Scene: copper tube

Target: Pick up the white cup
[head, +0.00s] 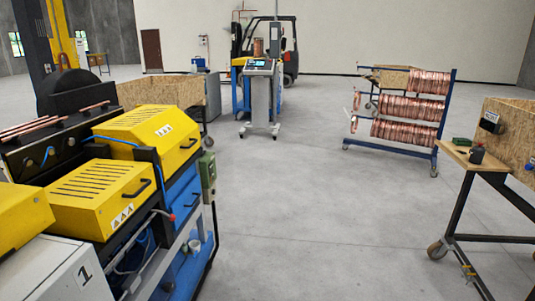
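A small white cup-like thing (195,246) sits low on the blue lower shelf at the right side of the yellow and blue machine, in the head view. It is small in the picture, so I cannot make out its details or be sure that it is the white cup. Neither of my grippers is in view.
The yellow and blue machine (105,197) fills the left side. A wooden-topped wheeled table (470,160) stands at the right, and a rack of copper coils (408,108) stands farther back. A control stand (260,95) and forklift (285,50) are behind. The middle floor is clear.

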